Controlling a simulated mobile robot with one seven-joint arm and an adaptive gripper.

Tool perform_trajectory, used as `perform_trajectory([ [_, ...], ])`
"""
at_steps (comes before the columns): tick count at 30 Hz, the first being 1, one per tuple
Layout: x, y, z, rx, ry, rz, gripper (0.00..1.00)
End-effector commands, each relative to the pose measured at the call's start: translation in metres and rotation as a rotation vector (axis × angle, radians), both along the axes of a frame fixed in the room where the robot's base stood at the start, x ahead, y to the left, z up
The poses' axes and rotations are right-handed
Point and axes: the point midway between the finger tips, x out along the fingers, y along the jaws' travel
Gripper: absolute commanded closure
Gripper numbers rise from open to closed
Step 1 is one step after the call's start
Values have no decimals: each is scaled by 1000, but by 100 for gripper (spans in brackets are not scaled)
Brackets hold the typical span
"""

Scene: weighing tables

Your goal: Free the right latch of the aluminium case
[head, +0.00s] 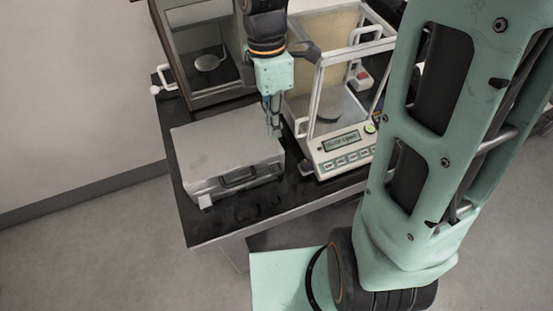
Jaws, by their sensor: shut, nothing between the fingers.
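The aluminium case (225,147) lies flat and closed on the black table. Its dark handle (238,178) is on the front side, facing the lower part of the view. A small light latch (205,201) shows at the left of the front side. The right latch is too small or too hidden to make out clearly, near the case's front right corner. My gripper (273,132) points down with its fingers shut and empty. In the picture it is at the case's right edge, between the case and the white balance. I cannot tell whether it touches the case.
The white balance (345,148) with a glass draft shield stands close to the right of my gripper. An older balance cabinet (205,50) stands behind the case. The black tabletop (215,228) is bare along the front edge.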

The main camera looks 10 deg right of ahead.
Motion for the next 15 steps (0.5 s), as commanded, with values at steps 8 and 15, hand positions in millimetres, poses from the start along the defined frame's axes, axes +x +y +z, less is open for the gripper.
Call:
perform_trajectory([
  [8,-14,-3,-60,-1,8,1,100],
  [15,-21,-4,-100,-1,5,1,100],
])
